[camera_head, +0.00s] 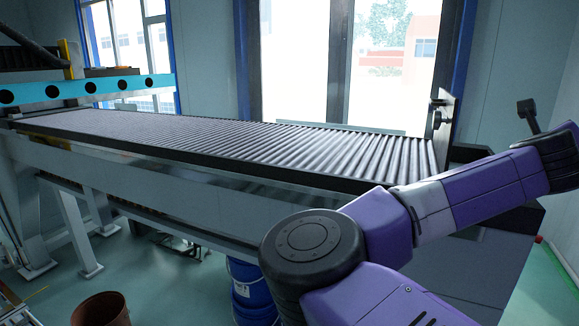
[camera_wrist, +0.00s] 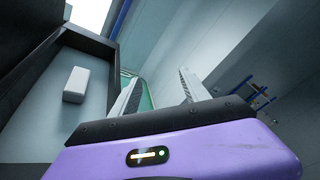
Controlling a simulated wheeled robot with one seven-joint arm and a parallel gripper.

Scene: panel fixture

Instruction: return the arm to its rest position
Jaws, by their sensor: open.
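My gripper (camera_wrist: 162,75) shows in the wrist view with its two pale fingers apart and nothing between them. In the head view my purple arm reaches across the lower right to the right edge, and I cannot make out the gripper's fingers there.
A roller conveyor (camera_head: 250,140) spans the head view behind my arm. A blue drum (camera_head: 250,290) and a brown bin (camera_head: 99,308) stand on the floor. In the wrist view, a white block (camera_wrist: 76,85) lies left of the fingers inside a dark frame (camera_wrist: 84,42).

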